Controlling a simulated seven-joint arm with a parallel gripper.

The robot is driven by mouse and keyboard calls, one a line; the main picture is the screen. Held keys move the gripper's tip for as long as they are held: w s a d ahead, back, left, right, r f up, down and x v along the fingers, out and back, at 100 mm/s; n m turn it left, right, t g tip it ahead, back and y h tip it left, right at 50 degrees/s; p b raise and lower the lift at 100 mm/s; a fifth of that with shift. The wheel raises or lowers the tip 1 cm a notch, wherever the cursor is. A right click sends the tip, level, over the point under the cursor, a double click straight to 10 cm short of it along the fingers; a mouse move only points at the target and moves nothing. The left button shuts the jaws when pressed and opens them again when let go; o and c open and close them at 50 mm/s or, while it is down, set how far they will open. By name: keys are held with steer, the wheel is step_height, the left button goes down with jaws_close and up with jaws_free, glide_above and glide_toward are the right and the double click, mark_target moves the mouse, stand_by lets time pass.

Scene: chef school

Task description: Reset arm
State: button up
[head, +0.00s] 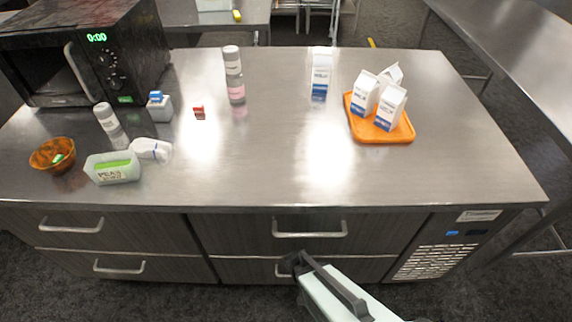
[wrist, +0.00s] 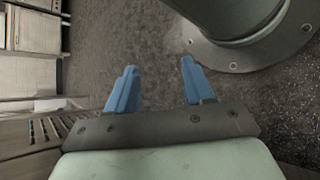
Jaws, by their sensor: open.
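My gripper (wrist: 158,82) shows in the wrist view with its two blue fingers apart and nothing between them. It points down over the dark speckled floor. In the head view, part of my arm shows at the bottom, in front of the counter's drawers and below the countertop edge; the fingers cannot be made out there. My round base shows at the upper right of the wrist view.
The metal counter (head: 270,165) holds an orange tray (head: 366,133) with several milk cartons, another carton (head: 321,75), bottles, a pea container (head: 112,168), a brown bowl (head: 45,160) and a microwave (head: 85,50). Its front middle is clear. Drawer handles (head: 310,233) stick out near my arm.

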steer(key=shift+s+d+f+t+y, duration=0.1)
steer(key=shift+s+d+f+y, duration=0.4)
steer(key=shift+y, duration=0.75)
steer(key=shift+s+d+f+t+y, duration=0.1)
steer(key=shift+s+d+f+y, duration=0.45)
steer(key=shift+y, duration=0.65)
steer(key=shift+s+d+f+t+y, duration=0.1)
steer(key=shift+s+d+f+y, duration=0.4)
steer(key=shift+y, duration=0.75)
steer(key=shift+w+a+f, duration=0.1)
steer(key=shift+a+f, duration=0.05)
steer(key=shift+a, duration=0.1)
